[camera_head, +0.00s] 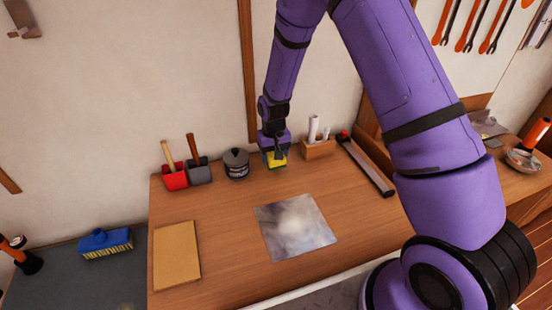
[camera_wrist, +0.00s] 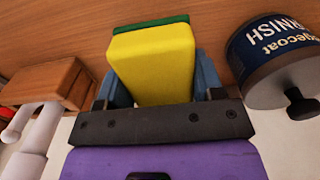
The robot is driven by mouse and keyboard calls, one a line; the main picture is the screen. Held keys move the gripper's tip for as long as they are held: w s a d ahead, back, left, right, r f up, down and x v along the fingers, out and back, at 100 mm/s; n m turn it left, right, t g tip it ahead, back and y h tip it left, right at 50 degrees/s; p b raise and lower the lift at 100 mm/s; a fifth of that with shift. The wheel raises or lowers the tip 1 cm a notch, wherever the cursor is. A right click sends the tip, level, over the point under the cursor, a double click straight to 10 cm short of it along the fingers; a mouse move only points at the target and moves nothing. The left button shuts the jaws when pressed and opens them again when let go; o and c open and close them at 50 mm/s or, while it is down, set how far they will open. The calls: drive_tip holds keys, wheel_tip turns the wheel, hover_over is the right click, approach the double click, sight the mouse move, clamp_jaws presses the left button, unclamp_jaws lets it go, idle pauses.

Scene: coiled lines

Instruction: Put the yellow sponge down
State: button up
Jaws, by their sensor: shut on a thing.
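The yellow sponge (camera_head: 279,162) has a green layer on one side. It is at the back of the wooden workbench (camera_head: 220,215) in the head view, between the dark varnish tin and the small wooden holder. In the wrist view the sponge (camera_wrist: 155,62) fills the space between the fingers, its green layer on the far side against the wood. My gripper (camera_head: 272,154) is shut on the sponge and points down; its blue fingers (camera_wrist: 160,85) flank the sponge in the wrist view. I cannot tell whether the sponge touches the bench top.
The varnish tin (camera_head: 236,164) stands left of the sponge, the wooden holder (camera_head: 318,149) with white tubes right of it. Red (camera_head: 174,177) and grey (camera_head: 199,171) bins hold handled tools. A shiny metal sheet (camera_head: 296,226) and a tan board (camera_head: 176,256) lie in front.

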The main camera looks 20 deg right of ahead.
drive_tip(key=shift+w+d+f, duration=0.1)
drive_tip(key=shift+w+d, duration=0.3)
drive_tip(key=shift+w, duration=0.2)
drive_tip(key=shift+w+d, duration=0.35)
drive_tip(key=shift+w, duration=0.2)
drive_tip(key=shift+f, duration=1.75)
drive_tip(key=o, duration=1)
drive_tip(key=shift+f, duration=0.15)
